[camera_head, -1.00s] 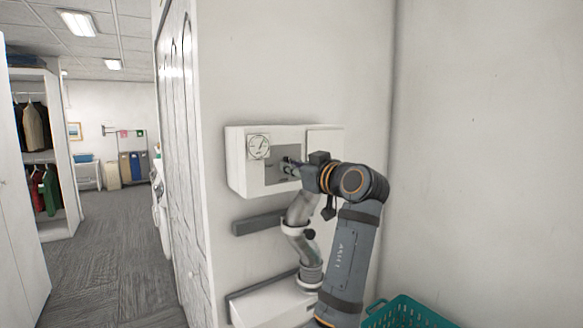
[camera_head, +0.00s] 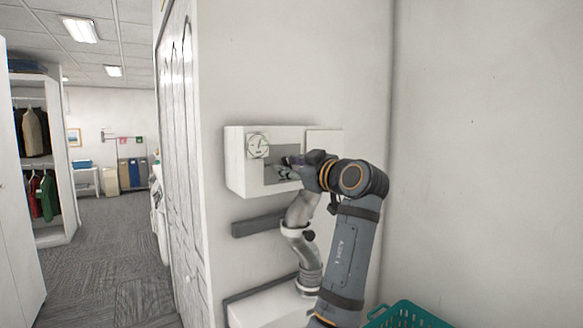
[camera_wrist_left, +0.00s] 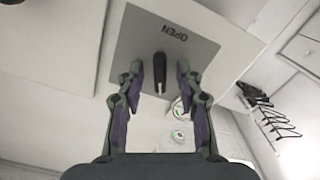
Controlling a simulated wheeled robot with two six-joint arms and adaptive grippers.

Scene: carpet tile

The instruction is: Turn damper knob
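The damper knob (camera_wrist_left: 160,74) is a narrow black handle on a grey plate (camera_wrist_left: 135,38) marked OPEN. In the head view the plate sits in the front of a white wall box (camera_head: 236,162), and my gripper hides the knob. My left gripper (camera_wrist_left: 159,70) is open, with one finger on each side of the knob and a visible gap on both sides. I cannot tell how deep the fingers reach over it. In the head view the left gripper (camera_head: 288,168) is at the plate. My right gripper is not in view.
A round gauge (camera_head: 257,146) is on the box's upper left. Below are a grey pipe (camera_head: 302,212), a dark bar (camera_head: 257,225) and a white lower box (camera_head: 262,308). A teal basket (camera_head: 404,316) stands at lower right. Open carpet (camera_head: 110,260) lies at left.

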